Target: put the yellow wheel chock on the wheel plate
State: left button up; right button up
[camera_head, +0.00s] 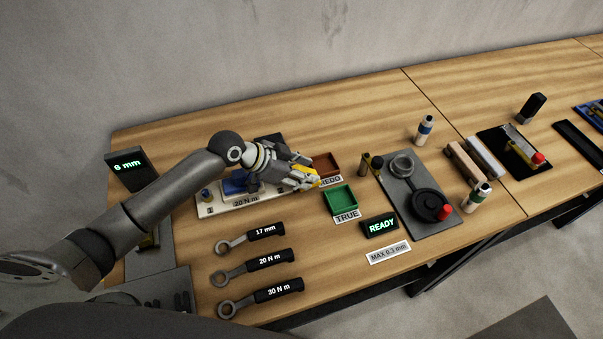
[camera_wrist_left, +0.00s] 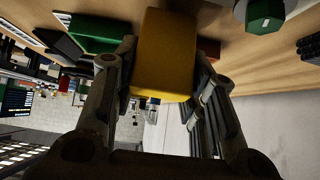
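The yellow wheel chock (camera_wrist_left: 165,55) is a block between the fingers of my left gripper (camera_wrist_left: 163,62) in the wrist view. In the head view, my left gripper (camera_head: 306,180) is above the table near the red and green bins, and a little yellow of the chock shows between its fingers; the rest is hidden. A dark grey plate (camera_head: 402,217) with a black wheel (camera_head: 425,204), a red knob and a grey ring stands to its right. It appears to be the wheel plate. The chock is apart from it. My right gripper is out of view.
A green bin (camera_head: 340,198) and a red bin (camera_head: 325,163) stand between the gripper and the plate. A READY display (camera_head: 381,226) is in front. Bottles (camera_head: 425,129) (camera_head: 476,197) flank the plate. Wrenches (camera_head: 253,267) lie at the front left.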

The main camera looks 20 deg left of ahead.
pick_arm(q)
jog(key=o, duration=0.4)
jog(key=shift+f, duration=0.95)
jog(key=shift+r, duration=0.15)
jog(key=shift+s+a+r, duration=0.15)
jog(key=shift+a+r, duration=0.1)
jog(key=shift+r, duration=0.15)
jog(key=b+v, duration=0.2)
jog(key=v, duration=0.9)
jog(key=shift+r, duration=0.25)
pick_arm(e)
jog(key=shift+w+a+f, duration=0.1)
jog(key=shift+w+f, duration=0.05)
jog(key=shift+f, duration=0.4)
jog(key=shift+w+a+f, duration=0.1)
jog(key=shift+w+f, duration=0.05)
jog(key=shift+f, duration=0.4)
